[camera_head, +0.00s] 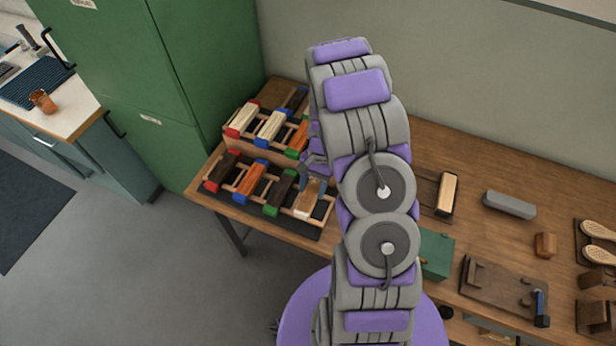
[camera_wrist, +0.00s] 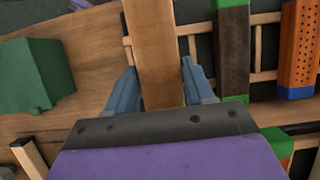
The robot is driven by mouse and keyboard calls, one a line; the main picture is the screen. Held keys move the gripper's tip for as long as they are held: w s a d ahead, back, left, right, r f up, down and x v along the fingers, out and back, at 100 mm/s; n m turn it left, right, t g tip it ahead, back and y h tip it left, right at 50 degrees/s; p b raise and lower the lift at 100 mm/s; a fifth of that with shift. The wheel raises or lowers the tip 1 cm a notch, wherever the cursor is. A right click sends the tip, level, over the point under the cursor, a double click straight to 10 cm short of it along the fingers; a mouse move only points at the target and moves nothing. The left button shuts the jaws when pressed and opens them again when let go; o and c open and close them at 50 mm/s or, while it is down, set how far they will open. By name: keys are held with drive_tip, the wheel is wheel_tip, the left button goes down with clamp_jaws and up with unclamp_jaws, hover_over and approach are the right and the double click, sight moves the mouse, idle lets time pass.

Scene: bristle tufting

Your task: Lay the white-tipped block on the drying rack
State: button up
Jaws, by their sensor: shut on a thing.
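The white-tipped block (camera_head: 309,198) is tan wood, with its white end toward the front in the head view. It is over the right end slot of the front wooden rack (camera_head: 326,211), beside the green-tipped dark block (camera_head: 280,193) and roughly parallel to it. My gripper (camera_head: 314,178) is shut on it near its rear end. In the wrist view the block (camera_wrist: 154,50) runs between the two blue fingers of my gripper (camera_wrist: 158,80), across the rack's rails (camera_wrist: 261,46). Its white tip is out of that view. I cannot tell whether the block touches the rails.
The front rack also holds a red-tipped dark block (camera_head: 221,168) and a blue-tipped orange block (camera_head: 250,180). A raised rear rack holds several more blocks. A green box (camera_head: 436,254) and a fixture board (camera_head: 502,289) are on the table to the right.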

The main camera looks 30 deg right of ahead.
drive_tip(key=shift+s+a+f, duration=0.1)
drive_tip(key=shift+a+f, duration=0.05)
drive_tip(key=shift+f, duration=0.35)
drive_tip(key=f+b, duration=0.2)
drive_tip(key=f, duration=0.1)
drive_tip(key=shift+d+f, duration=0.2)
drive_tip(key=shift+d, duration=0.2)
drive_tip(key=shift+a+f, duration=0.25)
drive_tip(key=shift+f, duration=0.65)
drive_tip(key=shift+d, duration=0.15)
drive_tip(key=shift+f, duration=0.3)
drive_tip(key=o, duration=1.6)
drive_tip(key=shift+c, duration=0.2)
drive_tip(key=shift+r+p, duration=1.4)
drive_tip(key=shift+r, duration=2.1)
